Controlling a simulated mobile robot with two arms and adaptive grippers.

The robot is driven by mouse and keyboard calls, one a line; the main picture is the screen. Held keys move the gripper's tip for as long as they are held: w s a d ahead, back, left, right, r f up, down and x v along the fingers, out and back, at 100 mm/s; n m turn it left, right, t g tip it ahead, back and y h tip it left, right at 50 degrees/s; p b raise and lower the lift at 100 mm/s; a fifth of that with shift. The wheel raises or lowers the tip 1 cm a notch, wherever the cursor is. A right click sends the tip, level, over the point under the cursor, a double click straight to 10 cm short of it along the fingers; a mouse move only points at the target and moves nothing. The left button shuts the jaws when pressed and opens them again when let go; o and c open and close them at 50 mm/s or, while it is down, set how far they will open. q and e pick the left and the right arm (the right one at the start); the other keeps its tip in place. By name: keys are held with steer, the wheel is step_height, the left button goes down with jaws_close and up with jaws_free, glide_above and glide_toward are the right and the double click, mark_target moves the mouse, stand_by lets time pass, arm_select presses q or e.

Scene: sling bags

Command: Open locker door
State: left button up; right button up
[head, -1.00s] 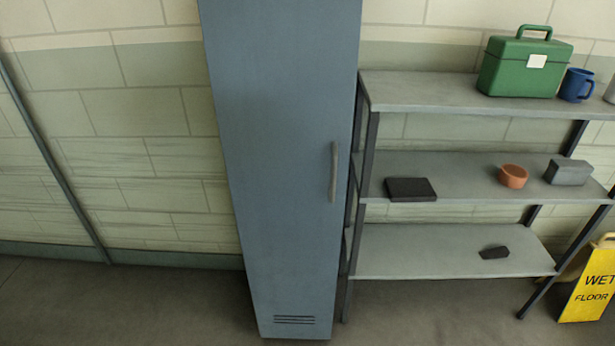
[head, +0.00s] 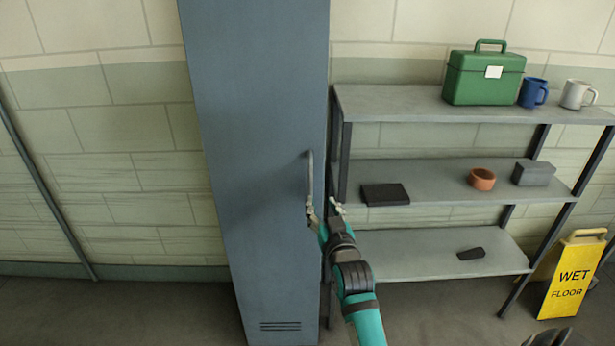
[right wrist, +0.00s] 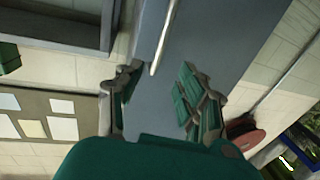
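The tall blue-grey locker door (head: 250,130) is shut. Its vertical metal handle (head: 309,176) is near the door's right edge. My right gripper (head: 323,208) is open and empty at the handle's lower end, in front of the door's right edge. In the right wrist view the gripper (right wrist: 160,100) has its fingers spread wide, with the handle (right wrist: 164,38) ahead of the gap between them. I see no contact with the handle in that view.
A grey shelf unit (head: 400,104) stands just right of the locker, holding a green box (head: 484,78), mugs, an orange pot (head: 481,179) and dark blocks. A yellow wet-floor sign (head: 573,278) stands at its right. The floor left of the locker is clear.

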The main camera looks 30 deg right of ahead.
mark_target(310, 179)
steer(key=p+x, duration=0.2)
steer(key=x, duration=1.1)
steer(key=shift+w, duration=0.1)
arm_select(q)
steer(key=shift+s+r, duration=0.3)
steer(key=shift+r, duration=0.35)
steer(key=shift+s+r, duration=0.25)
steer(key=shift+r, duration=0.35)
arm_select(e)
steer(key=shift+c, duration=0.2)
arm_select(q)
steer(key=shift+w, duration=0.1)
arm_select(e)
jaws_close()
steer(key=shift+f, duration=0.1)
